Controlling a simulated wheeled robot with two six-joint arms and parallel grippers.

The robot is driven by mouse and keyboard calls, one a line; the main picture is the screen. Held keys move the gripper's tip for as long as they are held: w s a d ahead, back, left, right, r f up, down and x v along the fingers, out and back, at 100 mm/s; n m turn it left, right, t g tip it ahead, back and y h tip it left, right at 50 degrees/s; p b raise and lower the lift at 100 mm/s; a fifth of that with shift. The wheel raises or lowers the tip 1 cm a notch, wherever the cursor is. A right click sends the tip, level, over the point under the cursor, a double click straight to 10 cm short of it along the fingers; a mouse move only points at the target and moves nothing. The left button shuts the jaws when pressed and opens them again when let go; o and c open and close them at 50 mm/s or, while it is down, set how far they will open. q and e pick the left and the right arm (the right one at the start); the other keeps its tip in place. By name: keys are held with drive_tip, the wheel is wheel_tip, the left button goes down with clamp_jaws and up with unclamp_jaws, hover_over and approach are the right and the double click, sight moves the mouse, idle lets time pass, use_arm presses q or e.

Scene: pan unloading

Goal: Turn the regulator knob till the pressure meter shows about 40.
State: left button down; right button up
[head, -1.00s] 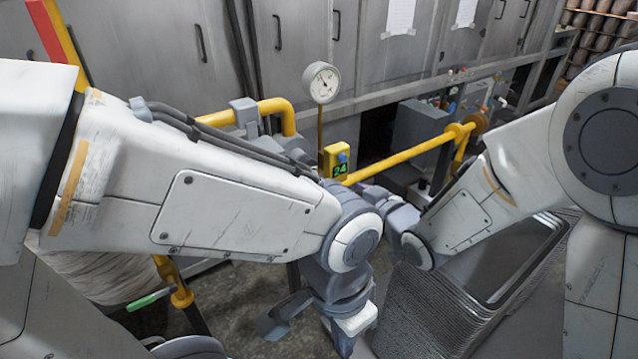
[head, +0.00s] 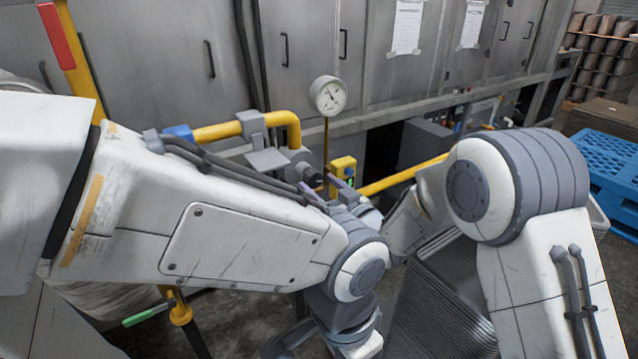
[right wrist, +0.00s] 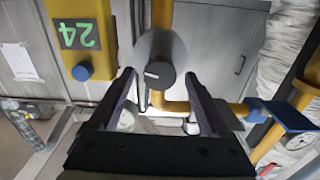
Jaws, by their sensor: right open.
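The regulator knob (right wrist: 160,76), dark grey with a white mark, faces me in the right wrist view. It also shows as a dark stub (head: 313,178) in the head view. My right gripper (right wrist: 160,82) is open, a fingertip on each side of the knob with gaps; its depth relative to the knob is unclear. Its fingers also show in the head view (head: 326,189). The round white pressure meter (head: 328,95) stands on a thin post; its needle is too small to read exactly. A yellow box (right wrist: 82,68) beside the knob displays 24. My left gripper is mostly hidden low in the head view.
Grey cabinets (head: 290,85) stand behind. A green-handled valve (head: 145,316) is at lower left, and a blue pallet (head: 612,165) at right.

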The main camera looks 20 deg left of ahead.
drive_tip(key=shift+w+a, duration=0.25)
drive_tip(key=shift+a, duration=0.15)
clamp_jaws()
